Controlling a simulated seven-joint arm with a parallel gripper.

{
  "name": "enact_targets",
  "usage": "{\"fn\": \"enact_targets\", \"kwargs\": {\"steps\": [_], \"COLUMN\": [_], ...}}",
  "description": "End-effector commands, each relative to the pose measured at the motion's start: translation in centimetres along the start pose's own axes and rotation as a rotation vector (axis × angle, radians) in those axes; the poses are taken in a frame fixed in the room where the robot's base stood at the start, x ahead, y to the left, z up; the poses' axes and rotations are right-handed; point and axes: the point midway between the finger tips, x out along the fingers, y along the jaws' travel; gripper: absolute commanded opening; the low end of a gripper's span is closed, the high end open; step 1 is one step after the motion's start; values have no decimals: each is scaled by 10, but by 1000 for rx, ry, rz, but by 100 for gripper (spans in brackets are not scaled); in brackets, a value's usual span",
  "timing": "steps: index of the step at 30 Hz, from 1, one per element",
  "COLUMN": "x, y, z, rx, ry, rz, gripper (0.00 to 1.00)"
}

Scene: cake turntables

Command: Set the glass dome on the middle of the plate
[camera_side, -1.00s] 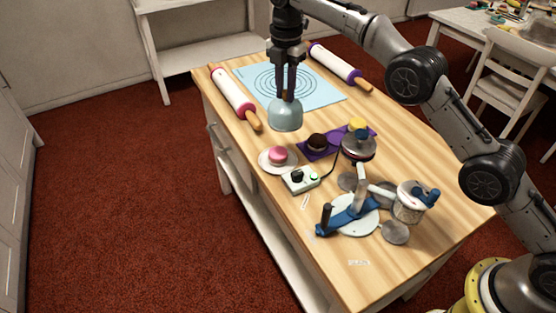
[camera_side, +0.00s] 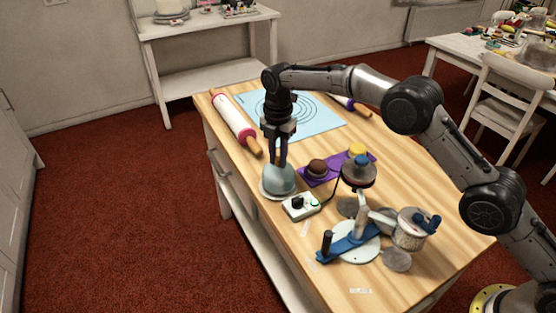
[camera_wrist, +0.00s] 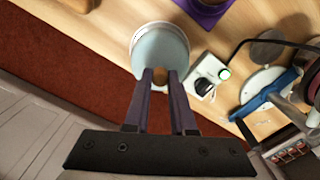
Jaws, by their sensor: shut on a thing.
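The pale blue-grey glass dome (camera_side: 279,181) is upright over the white plate (camera_side: 264,191) near the table's left edge. The plate's rim shows around the dome's base, a little more on the left in the side view. My gripper (camera_side: 278,161) is above the dome, shut on its brown knob. In the wrist view the dome (camera_wrist: 160,50) covers most of the plate, and my gripper (camera_wrist: 160,74) is at the knob. The pink cake is hidden by the dome. I cannot tell whether the dome touches the plate.
A control box (camera_side: 300,206) with a black knob stands close to the right of the plate. A purple mat (camera_side: 312,182) with a brown cake (camera_side: 317,167) lies behind it. A turntable (camera_side: 358,176) and a rolling pin (camera_side: 233,121) are also near.

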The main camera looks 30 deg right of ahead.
Motion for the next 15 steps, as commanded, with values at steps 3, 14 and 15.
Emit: {"fn": "enact_targets", "kwargs": {"steps": [3,14,15], "x": [10,13,14], "y": [0,0,0], "z": [0,0,0], "rx": [0,0,0], "ry": [0,0,0], "rz": [1,2,2], "gripper": [0,0,0]}}
